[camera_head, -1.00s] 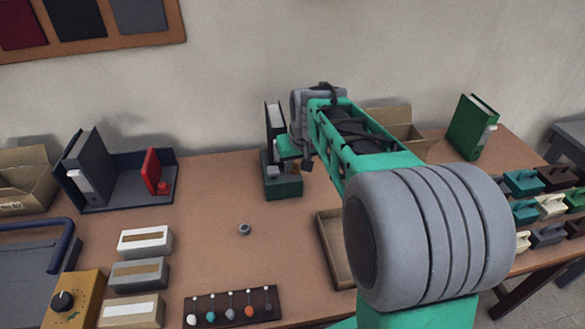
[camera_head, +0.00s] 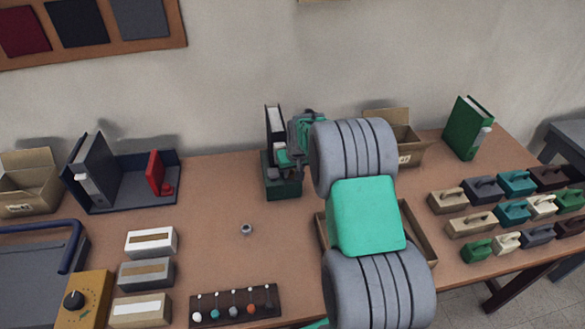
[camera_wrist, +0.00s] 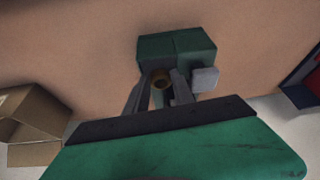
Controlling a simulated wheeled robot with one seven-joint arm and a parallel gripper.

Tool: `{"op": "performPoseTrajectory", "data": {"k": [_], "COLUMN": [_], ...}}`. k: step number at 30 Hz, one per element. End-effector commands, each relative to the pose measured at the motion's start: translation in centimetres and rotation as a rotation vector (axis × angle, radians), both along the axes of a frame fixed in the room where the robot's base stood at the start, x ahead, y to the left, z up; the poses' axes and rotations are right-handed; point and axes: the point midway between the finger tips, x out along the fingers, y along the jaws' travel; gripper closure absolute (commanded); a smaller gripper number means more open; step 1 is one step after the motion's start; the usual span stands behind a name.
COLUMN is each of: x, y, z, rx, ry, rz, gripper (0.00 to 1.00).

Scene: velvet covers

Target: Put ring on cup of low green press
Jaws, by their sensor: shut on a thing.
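The low green press (camera_head: 284,190) stands near the back of the table, and its green body also shows in the wrist view (camera_wrist: 170,45). My gripper (camera_wrist: 160,88) is at the press, with a finger on each side of a small brass-coloured ring (camera_wrist: 160,78). It is shut on the ring. The ring appears in front of or over the press's near edge; I cannot tell whether it touches the cup, which I cannot make out. A grey block (camera_wrist: 205,78) sits just right of my fingers. In the head view my gripper (camera_head: 285,160) is partly hidden.
A small grey round piece (camera_head: 246,229) lies on open table. A dark binder (camera_head: 274,122) stands behind the press. A shallow tray (camera_head: 420,232) is partly hidden by my arm. A cardboard box (camera_head: 410,150) stands at back right, a pegged board (camera_head: 236,304) in front.

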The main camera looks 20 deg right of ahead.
Motion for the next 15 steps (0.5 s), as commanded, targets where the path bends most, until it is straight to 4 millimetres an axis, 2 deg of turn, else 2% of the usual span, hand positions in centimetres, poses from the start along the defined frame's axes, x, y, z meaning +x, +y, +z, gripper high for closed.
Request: {"op": "performPoseTrajectory", "data": {"k": [15], "x": [0.0], "y": [0.0], "z": [-1.2], "rx": [0.000], "ry": [-0.001], "rz": [0.000], "gripper": [1.00]}}
